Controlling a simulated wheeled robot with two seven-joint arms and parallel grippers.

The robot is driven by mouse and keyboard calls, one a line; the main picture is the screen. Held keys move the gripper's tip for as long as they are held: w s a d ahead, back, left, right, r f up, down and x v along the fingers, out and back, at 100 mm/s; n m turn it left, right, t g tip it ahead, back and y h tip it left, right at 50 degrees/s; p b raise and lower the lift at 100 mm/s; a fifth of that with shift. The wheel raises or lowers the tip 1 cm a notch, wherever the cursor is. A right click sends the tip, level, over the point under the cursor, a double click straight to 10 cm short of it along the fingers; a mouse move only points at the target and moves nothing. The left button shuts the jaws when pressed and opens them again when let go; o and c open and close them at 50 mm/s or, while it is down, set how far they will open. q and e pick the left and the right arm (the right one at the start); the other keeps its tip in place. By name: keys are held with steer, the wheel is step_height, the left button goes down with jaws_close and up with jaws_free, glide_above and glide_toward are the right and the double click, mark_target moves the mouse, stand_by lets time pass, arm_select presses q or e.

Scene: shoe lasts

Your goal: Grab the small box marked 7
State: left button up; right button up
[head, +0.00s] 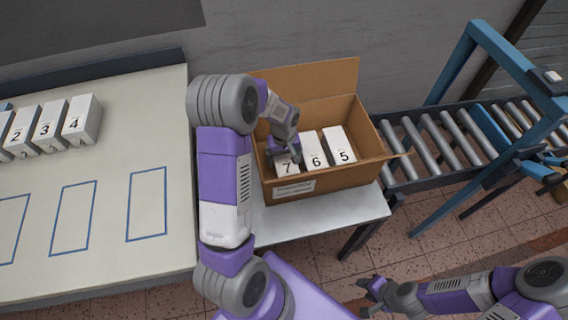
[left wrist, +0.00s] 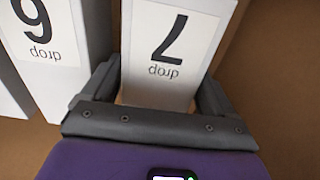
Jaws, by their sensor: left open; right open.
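The small white box marked 7 (head: 288,166) stands in the open cardboard box (head: 325,182), at the left end of a row. Boxes 6 (head: 314,152) and 5 (head: 340,147) stand to its right. My left gripper (head: 283,152) reaches down into the cardboard box over box 7 and hides part of it. In the left wrist view, box 7 (left wrist: 168,50) sits between the two open fingers (left wrist: 158,95), one on each side. I cannot tell whether they touch it. Box 6 (left wrist: 50,55) is close beside one finger. My right gripper (head: 372,293) is open and empty, low above the floor.
A table (head: 110,185) at the left holds a row of white boxes including 2, 3 and 4 (head: 81,118), with empty blue-outlined rectangles (head: 147,205) in front. A roller conveyor (head: 440,140) with a blue frame is at the right. The cardboard box's walls and flaps surround my left gripper.

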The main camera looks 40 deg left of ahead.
arm_select(q)
steer(key=shift+f, duration=0.85)
steer(key=shift+r, duration=0.1)
steer(key=shift+c, duration=0.3)
steer(key=c, duration=0.8)
